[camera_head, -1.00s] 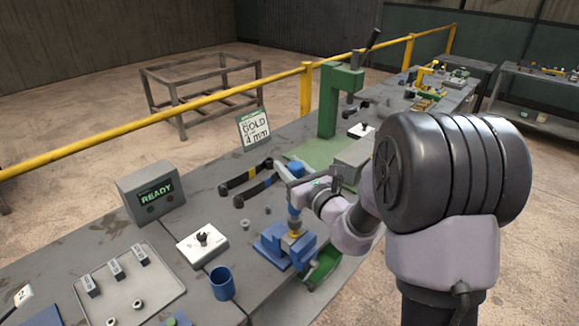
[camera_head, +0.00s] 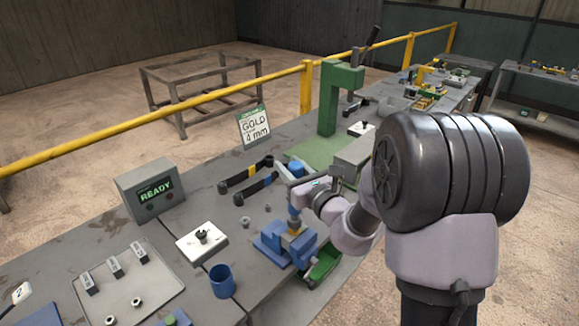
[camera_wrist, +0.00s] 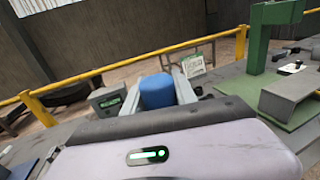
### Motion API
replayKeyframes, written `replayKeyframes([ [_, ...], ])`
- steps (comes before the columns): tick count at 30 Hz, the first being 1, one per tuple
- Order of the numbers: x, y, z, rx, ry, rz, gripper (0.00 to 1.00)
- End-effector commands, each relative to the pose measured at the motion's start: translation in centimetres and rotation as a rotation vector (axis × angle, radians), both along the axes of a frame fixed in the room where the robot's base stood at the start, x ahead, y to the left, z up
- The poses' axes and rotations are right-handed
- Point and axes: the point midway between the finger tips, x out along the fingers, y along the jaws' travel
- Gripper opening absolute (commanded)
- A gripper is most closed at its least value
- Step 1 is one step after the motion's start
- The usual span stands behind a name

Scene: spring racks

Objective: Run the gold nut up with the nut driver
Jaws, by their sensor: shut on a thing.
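My gripper (camera_head: 298,187) is shut on the blue nut driver (camera_head: 294,212), which stands upright over the blue vise (camera_head: 272,246). In the wrist view the blue top of the nut driver (camera_wrist: 158,91) sits between the two grey fingers (camera_wrist: 160,93). A gold-coloured part, perhaps the gold nut (camera_head: 294,232), shows at the driver's lower end, just above the vise. Whether the driver is seated on the nut cannot be told. A sign reading "GOLD 4 mm" (camera_head: 254,127) stands at the back of the bench.
A grey box with a green "READY" display (camera_head: 152,190) stands at the left. Two dark-handled tools (camera_head: 246,174), a white block with a knob (camera_head: 202,241), a blue cup (camera_head: 222,281) and a tray (camera_head: 152,300) lie around the vise. A green press (camera_head: 330,100) stands behind.

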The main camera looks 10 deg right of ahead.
Motion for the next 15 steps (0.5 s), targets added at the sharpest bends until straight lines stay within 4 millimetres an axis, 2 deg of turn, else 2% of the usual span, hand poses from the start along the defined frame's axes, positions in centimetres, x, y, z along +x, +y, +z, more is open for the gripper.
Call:
replayKeyframes([
  [15,0.03,-0.01,-0.32,0.001,-0.002,0.0,0.0],
])
